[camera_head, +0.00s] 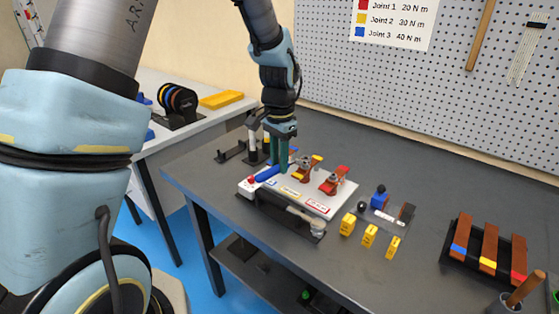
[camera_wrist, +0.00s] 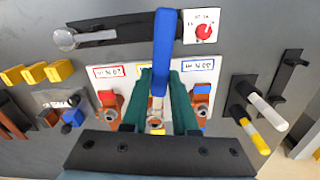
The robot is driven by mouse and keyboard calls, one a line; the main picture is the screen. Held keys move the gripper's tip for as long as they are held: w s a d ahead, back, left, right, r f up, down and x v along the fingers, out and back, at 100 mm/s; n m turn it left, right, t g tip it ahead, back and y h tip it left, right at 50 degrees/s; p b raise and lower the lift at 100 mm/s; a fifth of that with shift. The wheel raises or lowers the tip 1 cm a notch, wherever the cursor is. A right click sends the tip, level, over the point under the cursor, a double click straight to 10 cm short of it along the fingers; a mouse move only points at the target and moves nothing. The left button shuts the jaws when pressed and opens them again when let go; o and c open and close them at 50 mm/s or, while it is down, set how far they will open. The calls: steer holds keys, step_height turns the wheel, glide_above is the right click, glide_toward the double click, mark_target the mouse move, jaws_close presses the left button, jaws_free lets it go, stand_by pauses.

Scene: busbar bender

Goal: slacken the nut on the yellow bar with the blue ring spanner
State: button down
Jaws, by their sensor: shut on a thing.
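My gripper (camera_head: 281,168) is low over the white board (camera_head: 322,208), its teal fingers shut on the blue ring spanner (camera_head: 267,173). In the wrist view, the spanner's blue handle (camera_wrist: 164,40) runs up between the fingers (camera_wrist: 161,80), and its silver shank runs down to the middle station. The yellow bar (camera_head: 302,173) is copper-coloured with a yellow end. The nut (camera_wrist: 156,124) on it shows near the spanner's ring end. I cannot tell whether the ring is seated around it. The fingers partly hide this station.
The red-ended bar (camera_head: 333,184) and blue-ended bar (camera_wrist: 200,100) flank the middle one. A silver-ended tool (camera_head: 305,219) lies along the board's front; a red knob (camera_wrist: 203,32) sits near it. Tools with white and yellow handles (camera_wrist: 267,110) stand beside the board. Yellow blocks (camera_head: 369,236) stand right.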

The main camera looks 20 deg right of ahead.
steer(key=shift+f+b, duration=0.35)
steer(key=shift+f, duration=0.4)
stand_by(0.3)
steer(key=shift+s+d+n, duration=0.25)
steer(key=shift+s+n, duration=0.3)
steer(key=shift+n, duration=0.05)
steer(key=shift+s+d+n, duration=0.25)
steer(key=shift+s+n, duration=0.2)
steer(key=shift+n, duration=0.25)
